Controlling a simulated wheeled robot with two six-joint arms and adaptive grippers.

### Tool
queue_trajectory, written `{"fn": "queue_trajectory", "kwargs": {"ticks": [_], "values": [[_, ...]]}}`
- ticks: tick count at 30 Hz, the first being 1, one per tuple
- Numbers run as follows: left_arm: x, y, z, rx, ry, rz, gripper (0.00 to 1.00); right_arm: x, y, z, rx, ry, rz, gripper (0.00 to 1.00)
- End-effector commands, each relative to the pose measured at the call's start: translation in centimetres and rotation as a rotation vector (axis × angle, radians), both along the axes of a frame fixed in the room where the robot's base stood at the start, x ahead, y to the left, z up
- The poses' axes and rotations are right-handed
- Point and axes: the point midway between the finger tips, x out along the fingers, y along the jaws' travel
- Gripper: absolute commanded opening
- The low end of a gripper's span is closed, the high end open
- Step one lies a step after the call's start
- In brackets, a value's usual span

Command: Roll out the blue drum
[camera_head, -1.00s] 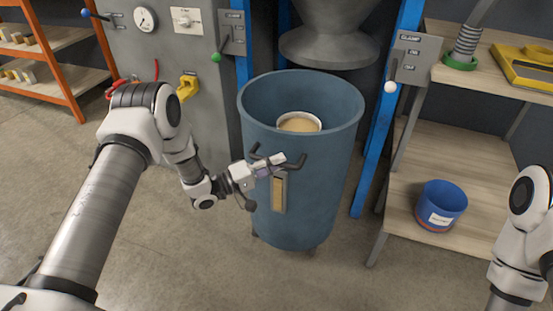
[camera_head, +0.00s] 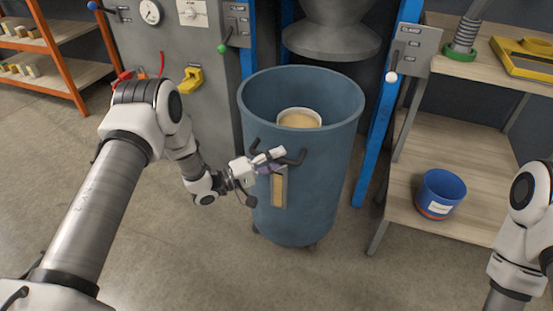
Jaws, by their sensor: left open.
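The blue drum (camera_head: 315,205) stands upright and open-topped below the grey cone (camera_head: 330,40) of the machine. A pale-rimmed round thing with tan contents (camera_head: 299,118) shows inside it. A dark handle (camera_head: 296,158) and a narrow tan sight strip (camera_head: 278,189) are on its front. My left gripper (camera_head: 268,158) is at the left part of the handle with its jaws open; whether the fingers touch the handle I cannot tell. Only part of my right arm shows at the right edge; its gripper is out of view.
Blue posts (camera_head: 388,110) flank the cone. A wooden shelf unit (camera_head: 455,150) at the right holds a small blue tub (camera_head: 440,194). A clamp lever panel (camera_head: 408,50) is on the right post. Grey floor (camera_head: 330,285) in front of the drum is clear.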

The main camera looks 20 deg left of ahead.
Motion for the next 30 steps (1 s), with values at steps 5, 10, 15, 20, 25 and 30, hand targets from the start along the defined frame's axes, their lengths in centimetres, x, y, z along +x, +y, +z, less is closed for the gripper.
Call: {"fn": "queue_trajectory", "kwargs": {"ticks": [5,10,15,20,25,30], "values": [[-0.2,0.4,0.0,0.0,0.0,0.002,0.43,0.0,0.0,0.0,0.0,0.0,0.0,0.0],[-2.1,2.5,-0.4,-0.003,0.001,0.005,0.43,0.0,0.0,0.0,0.0,0.0,0.0,0.0],[-5.1,5.8,-1.0,-0.003,0.002,0.007,0.43,0.0,0.0,0.0,0.0,0.0,0.0,0.0],[-7.2,8.1,-1.5,-0.001,0.001,0.003,0.43,0.0,0.0,0.0,0.0,0.0,0.0,0.0],[-8.1,8.8,-1.7,0.0,0.0,0.0,0.43,0.0,0.0,0.0,0.0,0.0,0.0,0.0],[-8.0,8.8,-1.7,0.0,0.0,-0.001,0.43,0.0,0.0,0.0,0.0,0.0,0.0,0.0]]}}
